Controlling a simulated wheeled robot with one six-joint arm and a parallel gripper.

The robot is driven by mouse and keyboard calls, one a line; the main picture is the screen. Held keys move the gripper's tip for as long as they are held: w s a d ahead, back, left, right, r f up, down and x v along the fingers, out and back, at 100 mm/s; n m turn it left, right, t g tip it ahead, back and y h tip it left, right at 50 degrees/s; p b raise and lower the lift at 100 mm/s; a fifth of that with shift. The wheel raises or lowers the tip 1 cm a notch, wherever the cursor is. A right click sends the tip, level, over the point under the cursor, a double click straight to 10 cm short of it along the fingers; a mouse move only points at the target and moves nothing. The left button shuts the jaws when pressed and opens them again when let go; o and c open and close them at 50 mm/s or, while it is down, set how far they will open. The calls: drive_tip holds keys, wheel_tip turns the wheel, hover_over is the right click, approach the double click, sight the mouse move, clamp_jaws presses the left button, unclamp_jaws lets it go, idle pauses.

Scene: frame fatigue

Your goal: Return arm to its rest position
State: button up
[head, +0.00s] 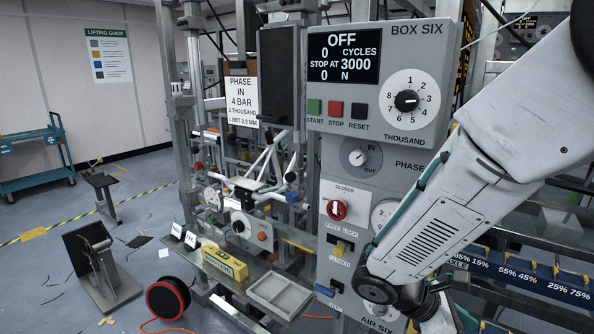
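My arm (450,205) reaches in from the upper right of the head view and bends down toward the lower middle. My gripper is at the bottom edge (436,316), mostly cut off by the frame and partly behind my own arm. Its fingertips do not show, so whether it is open or shut is hidden. The arm stands in front of the right side of the grey control panel (332,158) labelled BOX SIX. It hides part of a gauge there.
The panel has a display (345,58) reading OFF, a large dial (408,100) and a red knob (337,210). A shelf holds a yellow box (225,263) and a grey tray (278,294). A cable reel (168,298) stands on the floor.

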drive_tip(key=s+a+r+m+t+y, duration=0.3)
drive_tip(key=s+r+m+t+y, duration=0.1)
drive_tip(key=s+r+m+y, duration=0.7)
drive_tip(key=shift+a+r+m, duration=0.35)
drive_tip(key=shift+r+m, duration=0.75)
drive_tip(key=shift+m, duration=1.1)
